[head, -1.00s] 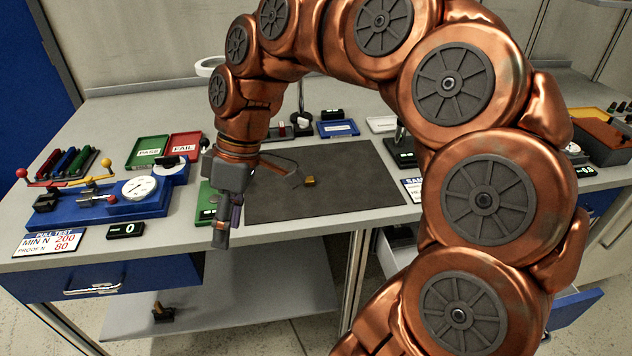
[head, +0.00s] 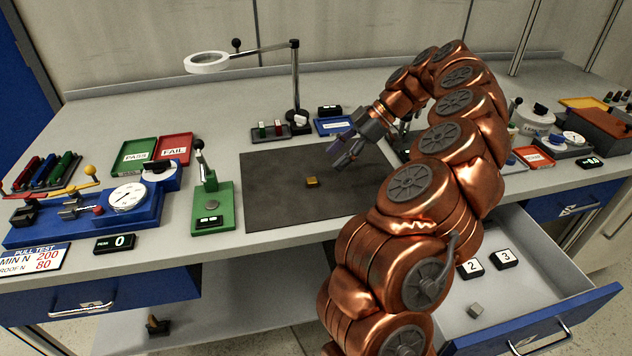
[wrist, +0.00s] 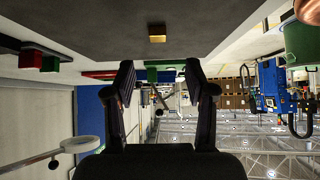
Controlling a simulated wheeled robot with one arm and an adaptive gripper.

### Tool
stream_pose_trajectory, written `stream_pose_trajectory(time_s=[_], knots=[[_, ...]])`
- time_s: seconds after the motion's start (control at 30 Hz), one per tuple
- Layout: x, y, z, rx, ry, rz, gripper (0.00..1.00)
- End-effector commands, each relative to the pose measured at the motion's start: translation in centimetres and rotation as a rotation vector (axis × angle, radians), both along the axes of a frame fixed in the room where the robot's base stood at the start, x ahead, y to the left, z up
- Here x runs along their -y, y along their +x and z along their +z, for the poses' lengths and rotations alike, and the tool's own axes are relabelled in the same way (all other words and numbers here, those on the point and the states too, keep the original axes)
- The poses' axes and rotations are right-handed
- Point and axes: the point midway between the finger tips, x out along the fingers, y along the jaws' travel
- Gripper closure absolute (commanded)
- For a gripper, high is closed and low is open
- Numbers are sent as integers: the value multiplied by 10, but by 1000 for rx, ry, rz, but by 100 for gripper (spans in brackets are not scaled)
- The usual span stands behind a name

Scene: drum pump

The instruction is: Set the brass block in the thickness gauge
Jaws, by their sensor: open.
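The small brass block (head: 312,182) lies on the dark mat (head: 270,205). It also shows in the wrist view (wrist: 157,33), beyond my fingertips and apart from them. My gripper (head: 343,155) is open and empty above the mat, to the right of and behind the block in the head view. Its two dark fingers stand wide apart in the wrist view (wrist: 159,80). A green stand (head: 226,192) with a lever post, a round pad and a small display is left of the mat; it looks like a thickness gauge, but I see no label saying so.
A magnifier lamp (head: 296,90) stands behind the mat. Green PASS (head: 137,155) and red FAIL (head: 175,148) trays and a blue pull tester (head: 95,213) are at the left. An open drawer (head: 530,295) sticks out at front right. The mat around the block is clear.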

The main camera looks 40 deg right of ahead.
Motion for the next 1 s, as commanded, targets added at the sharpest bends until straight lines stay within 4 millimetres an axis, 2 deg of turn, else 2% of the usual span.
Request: stream_pose_trajectory(time_s=[0.57, 1.0], knots=[[-19, 8, -21, -1, 1, 3, 45], [-44, 21, -55, -1, 1, 1, 45]])
